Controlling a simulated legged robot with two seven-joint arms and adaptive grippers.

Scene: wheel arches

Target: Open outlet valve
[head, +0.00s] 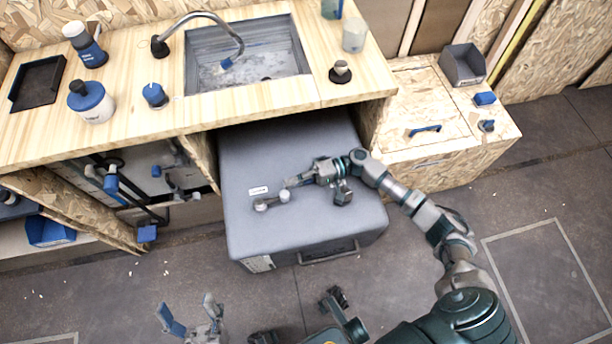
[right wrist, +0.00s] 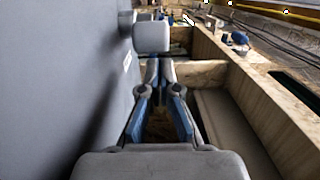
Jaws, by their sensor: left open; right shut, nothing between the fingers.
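A large grey tank (head: 300,145) sits under the wooden counter. My right gripper (head: 290,183) is shut and empty just above the handle's right end in the head view. In the right wrist view its closed fingers (right wrist: 158,66) point at a grey block-shaped part (right wrist: 151,37), seemingly the handle; I cannot tell whether they touch. My left gripper (head: 190,312) is open and empty at the bottom, away from the tank.
The counter (head: 140,115) holds a sink (head: 250,65), a tap, bottles and a black tray (head: 37,82). A wooden box (head: 425,110) with a grey bin (head: 462,64) stands right of the tank. Pipes with blue fittings (head: 111,184) are under the counter. Floor in front is open.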

